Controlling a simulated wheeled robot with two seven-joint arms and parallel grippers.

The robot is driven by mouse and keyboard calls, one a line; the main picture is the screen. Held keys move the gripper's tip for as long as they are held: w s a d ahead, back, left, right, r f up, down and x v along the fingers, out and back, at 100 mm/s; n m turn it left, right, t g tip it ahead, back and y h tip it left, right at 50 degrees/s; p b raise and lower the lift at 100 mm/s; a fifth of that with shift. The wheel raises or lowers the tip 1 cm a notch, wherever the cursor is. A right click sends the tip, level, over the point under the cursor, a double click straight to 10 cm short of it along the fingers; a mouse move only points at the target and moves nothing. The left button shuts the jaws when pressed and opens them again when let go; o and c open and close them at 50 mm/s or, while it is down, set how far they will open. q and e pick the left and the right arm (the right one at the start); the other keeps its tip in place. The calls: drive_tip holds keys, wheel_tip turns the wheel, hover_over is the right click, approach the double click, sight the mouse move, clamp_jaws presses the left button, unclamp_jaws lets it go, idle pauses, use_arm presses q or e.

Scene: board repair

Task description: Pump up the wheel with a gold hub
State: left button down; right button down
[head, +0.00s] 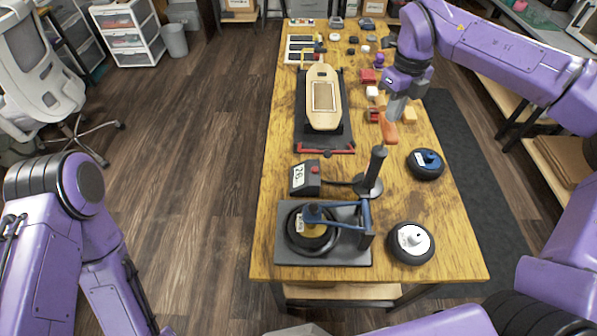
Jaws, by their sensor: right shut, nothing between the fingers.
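The wheel with a gold hub (312,231) lies flat in a dark grey stand (353,254) at the near left of the table; a blue piece (312,214) sits over its centre. A blue bar frame (366,214) rises at the stand's right side. A grey box with a display and red button (305,178) stands behind it, with a dark cable toward an upright black handle on a round base (373,170). My right gripper (396,108) is shut and empty, above the table by an orange object (388,130). My left gripper is out of view.
A wheel with a blue hub (426,164) and one with a white hub (411,243) lie at the table's right. A skateboard deck (323,97) rests on a dark rack behind. Small red, white and orange blocks lie near my right gripper.

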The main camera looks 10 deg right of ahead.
drive_tip(key=shift+f+b, duration=2.45)
drive_tip(key=shift+f, duration=1.4)
wheel_tip(320, 180, up, 8)
drive_tip(key=p, duration=0.7)
drive_tip(key=shift+f, duration=0.15)
drive_tip(key=shift+f, duration=0.1)
drive_tip(key=shift+f+b, duration=0.55)
drive_tip(key=shift+f, duration=0.1)
drive_tip(key=shift+f+b, duration=1.95)
drive_tip(key=shift+f, duration=1.15)
wheel_tip(320, 180, up, 8)
drive_tip(key=p, duration=0.7)
drive_tip(key=shift+f, duration=0.15)
